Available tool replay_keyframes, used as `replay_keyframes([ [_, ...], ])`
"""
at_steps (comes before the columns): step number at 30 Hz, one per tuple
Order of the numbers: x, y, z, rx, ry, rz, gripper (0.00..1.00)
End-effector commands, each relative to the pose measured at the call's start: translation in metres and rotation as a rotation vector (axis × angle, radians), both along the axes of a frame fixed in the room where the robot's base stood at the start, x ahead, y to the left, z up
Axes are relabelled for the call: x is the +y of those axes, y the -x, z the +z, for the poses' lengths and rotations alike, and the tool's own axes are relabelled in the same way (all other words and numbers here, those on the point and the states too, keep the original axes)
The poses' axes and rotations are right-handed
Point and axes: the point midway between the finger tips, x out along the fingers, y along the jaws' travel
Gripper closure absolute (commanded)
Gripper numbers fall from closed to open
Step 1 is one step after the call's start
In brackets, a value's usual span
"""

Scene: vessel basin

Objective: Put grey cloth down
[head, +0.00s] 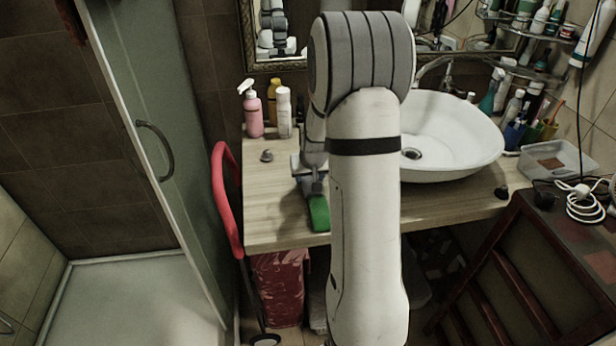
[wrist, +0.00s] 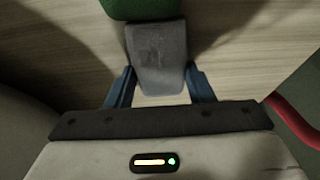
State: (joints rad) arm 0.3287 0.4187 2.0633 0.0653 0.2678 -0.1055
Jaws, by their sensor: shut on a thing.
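The grey cloth (wrist: 160,62) shows in the wrist view as a compact, block-like grey piece between the two blue fingers of my gripper (wrist: 160,78). My gripper is shut on it. A green thing (wrist: 142,8) adjoins its far end; I cannot tell whether the two are joined. In the head view my gripper (head: 313,186) is low over the left part of the wooden counter (head: 275,215), near its front edge. The green thing (head: 319,213) shows there just in front of it. I cannot make out the grey cloth clearly in the head view.
A pink pump bottle (head: 253,114), a white bottle (head: 284,113) and a small dark knob (head: 267,155) stand on the counter at the left. The white basin (head: 450,150) is to the right. A red handle (head: 225,195) rises beside the counter's left edge.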

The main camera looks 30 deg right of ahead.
Motion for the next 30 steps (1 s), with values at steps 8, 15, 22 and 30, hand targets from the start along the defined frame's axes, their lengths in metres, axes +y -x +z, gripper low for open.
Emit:
replay_keyframes([
  [8, 0.000, 0.000, 0.000, 0.000, 0.000, 0.000, 0.44],
  [15, 0.001, 0.000, 0.000, 0.000, -0.001, 0.001, 0.30],
  [22, 0.001, 0.000, 0.000, 0.001, -0.001, 0.001, 0.30],
  [30, 0.003, 0.008, 0.023, -0.006, 0.001, 0.001, 0.30],
])
